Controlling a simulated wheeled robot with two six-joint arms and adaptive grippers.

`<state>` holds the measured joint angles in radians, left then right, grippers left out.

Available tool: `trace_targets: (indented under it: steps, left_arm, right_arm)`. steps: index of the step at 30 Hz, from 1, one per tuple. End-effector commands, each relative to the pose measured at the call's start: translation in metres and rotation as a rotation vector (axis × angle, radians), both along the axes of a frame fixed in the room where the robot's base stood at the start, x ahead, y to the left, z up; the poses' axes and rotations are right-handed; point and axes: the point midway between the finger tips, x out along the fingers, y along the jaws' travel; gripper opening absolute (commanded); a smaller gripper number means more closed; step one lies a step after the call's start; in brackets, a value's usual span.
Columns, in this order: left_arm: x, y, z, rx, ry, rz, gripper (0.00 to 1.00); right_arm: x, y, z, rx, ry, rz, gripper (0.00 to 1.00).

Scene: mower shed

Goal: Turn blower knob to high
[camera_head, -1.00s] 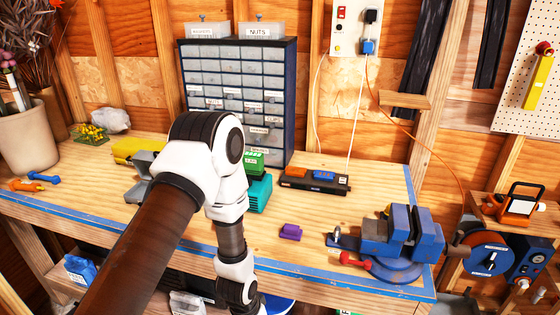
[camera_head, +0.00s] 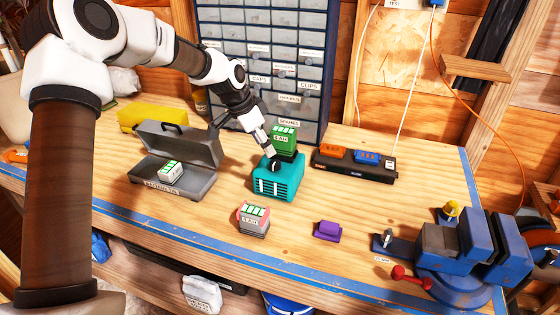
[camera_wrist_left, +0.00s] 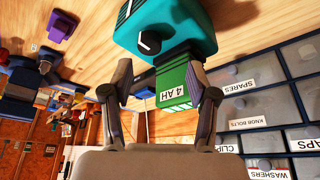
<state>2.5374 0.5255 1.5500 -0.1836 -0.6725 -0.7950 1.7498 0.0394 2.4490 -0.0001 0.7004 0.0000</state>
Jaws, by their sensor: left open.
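The blower is a teal box (camera_head: 287,184) with slots in its front, standing on the workbench. It carries a green battery (camera_head: 283,137) marked 4 AH. Its dark round knob (camera_head: 273,166) sits on the top, near the left side. My left gripper (camera_head: 268,150) is just above the knob, pointing down. In the left wrist view, the open left gripper (camera_wrist_left: 160,84) has the green battery (camera_wrist_left: 178,84) between and beyond its fingers. The knob (camera_wrist_left: 149,42) shows past the fingertips, with a pale pointer mark. I see no contact with the knob. My right gripper is out of view.
An open grey case (camera_head: 172,190) lies left of the blower. A battery with red sides (camera_head: 253,218) and a purple block (camera_head: 327,231) stand in front. A charger strip (camera_head: 354,167) and a blue vise (camera_head: 475,250) are to the right. A drawer cabinet (camera_head: 262,40) rises behind.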

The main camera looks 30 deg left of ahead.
Motion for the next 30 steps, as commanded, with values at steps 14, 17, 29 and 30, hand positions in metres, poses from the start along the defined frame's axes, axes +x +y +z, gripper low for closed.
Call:
trace_targets:
  steps: [14,17,29,30]
  left_arm:
    - [0.021,-0.015,-0.062,0.000,0.003,0.001,0.59]
    - [0.021,-0.015,-0.062,0.001,0.003,0.002,0.59]
    - [0.020,-0.015,-0.062,0.000,0.005,0.002,0.00]
    - [0.020,-0.015,-0.062,0.000,0.005,0.002,0.00]
  right_arm:
    - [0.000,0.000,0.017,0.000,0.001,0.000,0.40]
    - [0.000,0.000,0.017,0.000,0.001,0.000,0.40]
    - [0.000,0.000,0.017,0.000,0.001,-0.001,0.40]
    - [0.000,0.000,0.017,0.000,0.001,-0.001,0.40]
